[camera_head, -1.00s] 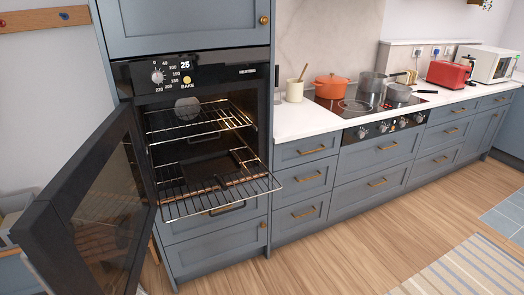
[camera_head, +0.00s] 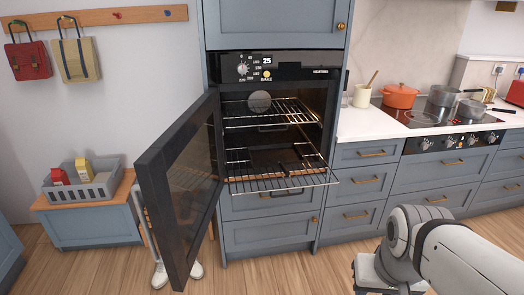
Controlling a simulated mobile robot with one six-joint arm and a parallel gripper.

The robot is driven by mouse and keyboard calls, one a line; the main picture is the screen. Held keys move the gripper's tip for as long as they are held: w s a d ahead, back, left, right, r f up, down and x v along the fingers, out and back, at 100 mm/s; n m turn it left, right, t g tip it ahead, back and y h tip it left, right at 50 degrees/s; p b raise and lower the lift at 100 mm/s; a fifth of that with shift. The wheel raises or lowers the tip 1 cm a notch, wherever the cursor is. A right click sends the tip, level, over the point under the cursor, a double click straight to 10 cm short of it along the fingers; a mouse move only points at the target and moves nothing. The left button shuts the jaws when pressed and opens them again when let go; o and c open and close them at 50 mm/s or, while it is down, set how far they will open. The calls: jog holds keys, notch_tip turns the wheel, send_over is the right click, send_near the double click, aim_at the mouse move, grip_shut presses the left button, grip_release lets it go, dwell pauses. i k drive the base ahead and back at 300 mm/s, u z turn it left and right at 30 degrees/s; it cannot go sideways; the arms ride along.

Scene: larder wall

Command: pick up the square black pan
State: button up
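A dark, flat, squarish shape that looks like the black pan (camera_head: 272,160) lies on the lower rack inside the open oven. It is hard to tell apart from the dark oven interior, and its outline is partly lost behind the rack wires. The oven (camera_head: 272,110) is built into a blue-grey tall cabinet, and its lower rack (camera_head: 283,182) is pulled partly out. My white and grey arm shows at the lower right, apart from the oven. No gripper fingers are visible in the frame.
The open oven door (camera_head: 180,190) sticks out towards me on the left. A grey crate (camera_head: 85,188) stands on a low blue cabinet at the left. An orange pot (camera_head: 399,96) and grey pans (camera_head: 442,96) stand on the hob.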

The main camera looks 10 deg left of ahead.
aim_at(281, 155)
jog(key=i, duration=1)
jog(key=u, duration=0.1)
